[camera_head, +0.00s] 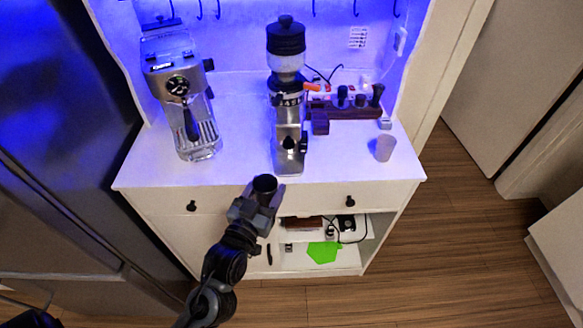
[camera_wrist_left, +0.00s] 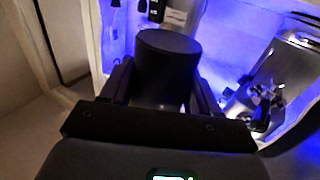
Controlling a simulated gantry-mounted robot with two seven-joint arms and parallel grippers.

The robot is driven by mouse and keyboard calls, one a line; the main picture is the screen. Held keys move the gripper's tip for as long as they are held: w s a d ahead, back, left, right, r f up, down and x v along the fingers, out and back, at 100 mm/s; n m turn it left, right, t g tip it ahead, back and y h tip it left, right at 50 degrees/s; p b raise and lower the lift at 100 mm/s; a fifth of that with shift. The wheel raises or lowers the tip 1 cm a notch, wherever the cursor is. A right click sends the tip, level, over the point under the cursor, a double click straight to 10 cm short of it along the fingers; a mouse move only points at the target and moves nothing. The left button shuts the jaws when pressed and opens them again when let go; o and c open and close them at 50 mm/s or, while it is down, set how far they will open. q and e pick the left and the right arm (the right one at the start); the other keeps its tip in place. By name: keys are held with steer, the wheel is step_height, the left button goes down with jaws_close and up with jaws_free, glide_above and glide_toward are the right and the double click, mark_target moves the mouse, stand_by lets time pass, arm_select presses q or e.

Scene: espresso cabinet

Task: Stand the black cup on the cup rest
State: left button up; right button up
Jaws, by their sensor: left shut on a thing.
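My left gripper (camera_head: 262,193) is shut on the black cup (camera_head: 265,184) and holds it in front of the cabinet's front edge. In the left wrist view the dark cup (camera_wrist_left: 167,62) sits between the two fingers (camera_wrist_left: 162,90), and the fingers hide part of its sides. The silver espresso machine (camera_head: 172,72) stands at the left of the counter. Its slatted tray (camera_head: 208,134), which looks like the cup rest, is bare and lies up and left of the cup, apart from it. My right gripper is not in view.
A coffee grinder (camera_head: 287,110) stands mid-counter, close behind the cup. A dark wooden stand (camera_head: 345,111) with tools and a pale cup (camera_head: 385,148) are to the right. Hooks hang above. The counter (camera_head: 240,150) is clear between machine and grinder.

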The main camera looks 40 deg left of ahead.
mark_target(269, 189)
arm_select(q)
steer(key=shift+s+a+f, duration=0.5)
steer(key=shift+s+f, duration=0.1)
steer(key=shift+f, duration=0.1)
steer(key=shift+a+f, duration=0.15)
steer(key=shift+f, duration=0.25)
steer(key=x, duration=0.3)
steer(key=d+x, duration=0.1)
steer(key=x, duration=0.1)
steer(key=shift+w+b, duration=0.25)
steer(key=shift+b, duration=0.1)
steer(key=x, duration=0.4)
steer(key=b+x, duration=0.1)
steer(key=x, duration=0.3)
steer(key=shift+w+a+f, duration=0.1)
steer(key=shift+a, duration=0.15)
steer(key=shift+w+a, duration=0.25)
steer(key=shift+w, duration=0.3)
steer(key=x, duration=0.3)
steer(key=shift+w+a+b, duration=0.1)
steer(key=shift+w+b, duration=0.05)
steer(key=shift+b, duration=0.2)
steer(key=shift+f, duration=0.75)
steer(key=shift+s, duration=0.3)
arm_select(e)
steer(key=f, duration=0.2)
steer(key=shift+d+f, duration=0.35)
